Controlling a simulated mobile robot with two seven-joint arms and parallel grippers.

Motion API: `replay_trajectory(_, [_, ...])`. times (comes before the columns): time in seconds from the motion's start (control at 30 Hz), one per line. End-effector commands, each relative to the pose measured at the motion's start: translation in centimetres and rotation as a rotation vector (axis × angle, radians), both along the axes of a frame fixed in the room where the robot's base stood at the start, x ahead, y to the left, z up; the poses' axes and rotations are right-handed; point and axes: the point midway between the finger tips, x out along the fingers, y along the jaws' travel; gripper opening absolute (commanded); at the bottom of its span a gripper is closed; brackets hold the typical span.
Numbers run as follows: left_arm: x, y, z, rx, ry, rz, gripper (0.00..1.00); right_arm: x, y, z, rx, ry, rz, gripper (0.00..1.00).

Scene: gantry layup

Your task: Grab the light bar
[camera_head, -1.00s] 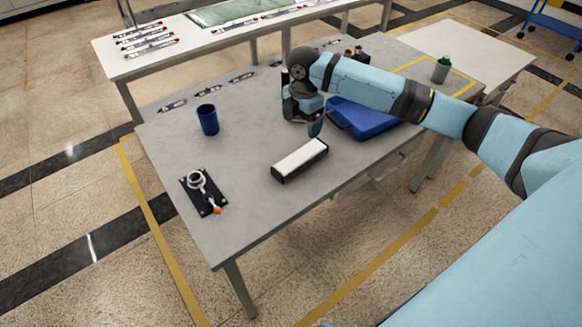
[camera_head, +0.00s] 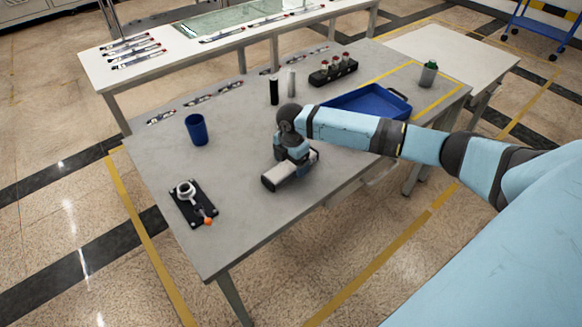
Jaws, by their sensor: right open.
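The light bar (camera_head: 275,179) is a short bar with a white top and dark sides, lying on the grey table (camera_head: 240,220) near its front edge. My right gripper (camera_head: 294,167) is right over the bar and hides its middle and much of its far end. Its jaws are open; the fingers sit at the bar, but I cannot tell whether they touch it. My left gripper is not in the head view.
A blue cup (camera_head: 197,130) and a black fixture with a ring and orange tip (camera_head: 193,203) stand left of the bar. A blue tray (camera_head: 368,103), a black holder (camera_head: 333,71) and a green-topped canister (camera_head: 428,74) are behind, to the right.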

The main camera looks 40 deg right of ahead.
Motion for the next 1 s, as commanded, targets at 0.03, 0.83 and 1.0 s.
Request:
replay_trajectory(0.03, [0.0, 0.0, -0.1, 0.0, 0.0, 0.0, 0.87, 0.0, 0.0, -0.5, 0.0, -0.001, 0.0, 0.85])
replay_trajectory(0.83, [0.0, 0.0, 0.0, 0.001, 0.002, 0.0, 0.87, 0.1, 0.0, -0.3, 0.001, -0.003, 0.0, 0.26])
replay_trajectory(1.0, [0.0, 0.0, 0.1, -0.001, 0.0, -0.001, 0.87, 0.1, 0.0, 1.1, 0.002, -0.004, 0.0, 0.26])
